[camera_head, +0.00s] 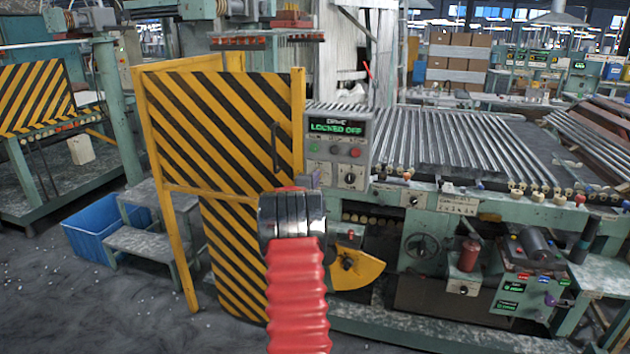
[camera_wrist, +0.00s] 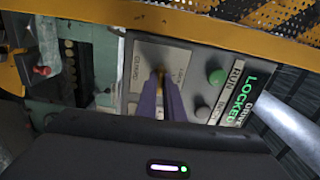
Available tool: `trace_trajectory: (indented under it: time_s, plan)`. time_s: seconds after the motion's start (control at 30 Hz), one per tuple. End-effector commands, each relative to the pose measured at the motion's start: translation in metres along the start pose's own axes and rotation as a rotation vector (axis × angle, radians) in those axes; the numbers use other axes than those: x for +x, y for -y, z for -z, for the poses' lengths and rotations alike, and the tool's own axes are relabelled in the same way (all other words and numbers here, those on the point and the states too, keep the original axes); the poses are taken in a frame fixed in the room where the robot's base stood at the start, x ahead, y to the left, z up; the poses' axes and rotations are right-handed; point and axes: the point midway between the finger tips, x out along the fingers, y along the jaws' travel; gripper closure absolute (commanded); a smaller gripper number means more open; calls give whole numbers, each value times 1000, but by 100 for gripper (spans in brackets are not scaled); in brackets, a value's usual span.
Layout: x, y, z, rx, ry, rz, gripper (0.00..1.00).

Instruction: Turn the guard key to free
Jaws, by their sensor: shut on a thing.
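In the wrist view my gripper (camera_wrist: 161,82) has its two purple fingers shut on the guard key (camera_wrist: 160,73), of which a thin brass-coloured sliver shows at the fingertips. The key stands at a grey switch plate (camera_wrist: 143,57) with small lettering on both sides, too small to read surely. The key's turned position cannot be told.
The yellow-and-black striped guard door (camera_head: 222,120) stands closed-looking left of my wrist. The control panel (camera_head: 338,150) right of it has buttons, and its display (camera_head: 336,127) reads LOCKED OFF. A yellow quadrant plate (camera_head: 358,270) is below. A roller conveyor (camera_head: 450,145) extends right.

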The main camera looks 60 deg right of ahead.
Motion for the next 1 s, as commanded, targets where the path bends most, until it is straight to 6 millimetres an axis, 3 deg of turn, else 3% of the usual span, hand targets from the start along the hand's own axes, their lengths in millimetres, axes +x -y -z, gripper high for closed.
trace_trajectory:
  time_s: [0.03, 0.57, 0.6, 0.83, 1.0]
  plan:
    - [2, 0, 7, 18, -10, 2, 100]
    - [2, -1, 7, 56, -11, 0, 100]
    - [2, -1, 7, 56, -11, 0, 92]
    - [1, -1, 4, 53, -6, -1, 75]
    - [1, -1, 3, 52, -4, -1, 73]
